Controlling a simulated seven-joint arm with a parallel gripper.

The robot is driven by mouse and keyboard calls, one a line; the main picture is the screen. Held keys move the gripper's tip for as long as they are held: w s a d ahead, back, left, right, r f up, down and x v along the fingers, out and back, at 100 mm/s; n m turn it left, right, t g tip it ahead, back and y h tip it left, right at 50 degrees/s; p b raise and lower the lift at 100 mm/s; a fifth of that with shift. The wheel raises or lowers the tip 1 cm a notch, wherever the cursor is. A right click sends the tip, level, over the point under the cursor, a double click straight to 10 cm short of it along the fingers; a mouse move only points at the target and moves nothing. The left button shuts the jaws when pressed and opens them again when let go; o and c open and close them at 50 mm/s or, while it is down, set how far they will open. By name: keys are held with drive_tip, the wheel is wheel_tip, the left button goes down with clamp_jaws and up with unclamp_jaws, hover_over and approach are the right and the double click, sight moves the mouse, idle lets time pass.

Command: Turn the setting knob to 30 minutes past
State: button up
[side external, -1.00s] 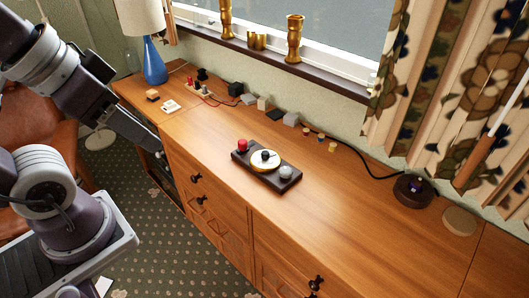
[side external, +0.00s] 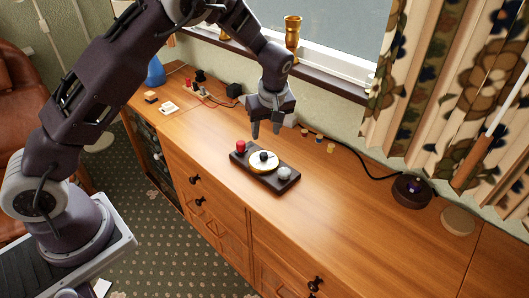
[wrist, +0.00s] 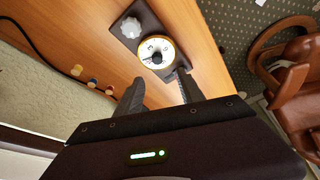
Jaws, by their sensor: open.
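A dark base plate (side external: 240,158) lies on the wooden sideboard. It carries a round white dial with a yellow rim (side external: 256,167) and a black setting knob (side external: 264,156) at its centre. A red knob (side external: 241,146) stands at one end and a pale knob (side external: 284,173) at the other. My gripper (side external: 265,133) points down above and behind the plate, apart from it, open and empty. In the wrist view the black knob (wrist: 156,58) and the pale knob (wrist: 131,28) lie beyond my fingers (wrist: 161,88). The dial markings are too small to read.
Small yellow and blue pegs (side external: 319,139) stand by the wall, with a black cable running to a dark round device (side external: 412,190). A blue lamp base (side external: 155,72) and small electrical parts (side external: 201,78) are at the left. The sideboard's right half (side external: 370,230) is mostly clear.

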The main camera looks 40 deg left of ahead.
sight(264, 154)
drive_tip(key=shift+n+y, duration=0.4)
drive_tip(key=shift+y, duration=0.1)
drive_tip(key=x, duration=0.4)
drive_tip(key=d+x, duration=0.1)
drive_tip(key=x, duration=0.7)
drive_tip(key=shift+w+f, duration=0.35)
drive_tip(key=shift+f, duration=0.25)
clamp_jaws()
